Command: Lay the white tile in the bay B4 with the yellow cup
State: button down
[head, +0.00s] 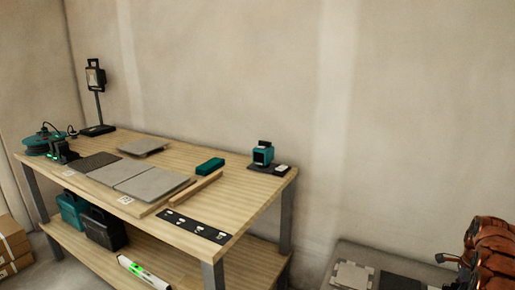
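No yellow cup shows in this view, and my gripper is out of the picture. A pale, whitish tile (353,274) lies on a low grey surface at the bottom right, cut by the frame edge; I cannot tell if it is the white tile of the task. A dark tile (400,283) lies beside it. On the workbench, a row of tiles lies on a wooden board: a dark one (92,163) and two grey ones (115,171) (151,185). Small white labels on the board are too small to read, so I cannot tell which bay is B4.
The wooden workbench (240,200) carries a loose grey tile (143,146), a green block (210,165), a wooden bar (195,189), a black strip (195,227), a teal device (263,154) and a lamp (96,92). Cases (103,229) and a level (144,271) sit on its lower shelf. Cartons (12,245) stand left.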

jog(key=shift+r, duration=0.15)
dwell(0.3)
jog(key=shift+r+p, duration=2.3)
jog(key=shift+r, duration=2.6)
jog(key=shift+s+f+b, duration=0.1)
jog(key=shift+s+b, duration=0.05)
jog(key=shift+b, duration=0.2)
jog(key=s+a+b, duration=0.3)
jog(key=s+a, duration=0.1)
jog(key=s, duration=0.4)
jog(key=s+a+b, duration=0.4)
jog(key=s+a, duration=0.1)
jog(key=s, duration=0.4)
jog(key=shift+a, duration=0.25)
